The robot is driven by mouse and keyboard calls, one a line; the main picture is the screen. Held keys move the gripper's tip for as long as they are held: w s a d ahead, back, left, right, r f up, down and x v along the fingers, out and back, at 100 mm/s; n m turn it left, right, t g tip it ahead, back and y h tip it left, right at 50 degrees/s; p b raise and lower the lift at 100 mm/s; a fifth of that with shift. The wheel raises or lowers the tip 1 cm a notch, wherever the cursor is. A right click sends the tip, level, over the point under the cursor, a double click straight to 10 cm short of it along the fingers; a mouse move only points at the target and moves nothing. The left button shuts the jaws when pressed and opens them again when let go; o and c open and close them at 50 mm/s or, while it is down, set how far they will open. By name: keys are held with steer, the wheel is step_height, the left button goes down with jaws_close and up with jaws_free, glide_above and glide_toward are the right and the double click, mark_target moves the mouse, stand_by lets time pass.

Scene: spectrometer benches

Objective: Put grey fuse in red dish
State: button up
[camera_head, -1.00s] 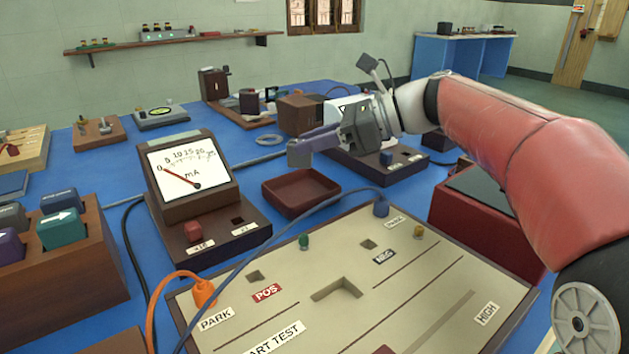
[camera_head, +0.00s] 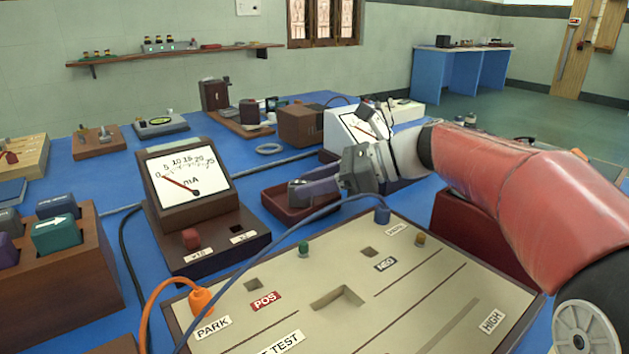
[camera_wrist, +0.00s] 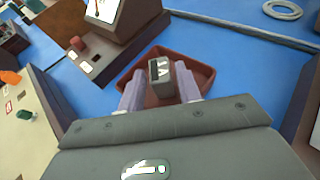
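The grey fuse (camera_wrist: 162,72) is a small block with a dark mark on its end. It sits between the two pale purple fingers of my gripper (camera_wrist: 160,88), which appear shut on it. In the head view the fuse (camera_head: 296,194) is at the tip of my gripper (camera_head: 312,187), low over the red dish (camera_head: 272,209). The dish is a shallow dark red square tray on the blue bench. It surrounds the fuse in the wrist view (camera_wrist: 206,76). I cannot tell whether the fuse touches the dish floor.
A mA meter (camera_head: 190,195) stands left of the dish. A beige test board (camera_head: 400,290) lies in front, and a blue cable (camera_head: 262,243) arches close by the dish. A second meter (camera_head: 352,128) stands behind my gripper. A grey ring (camera_head: 269,149) lies on clear bench.

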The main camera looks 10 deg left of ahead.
steer(key=shift+o, duration=0.7)
steer(key=shift+r, duration=0.25)
steer(key=v, duration=0.7)
steer(key=shift+d+p, duration=0.2)
steer(key=shift+p, duration=0.1)
steer(key=shift+s, duration=0.1)
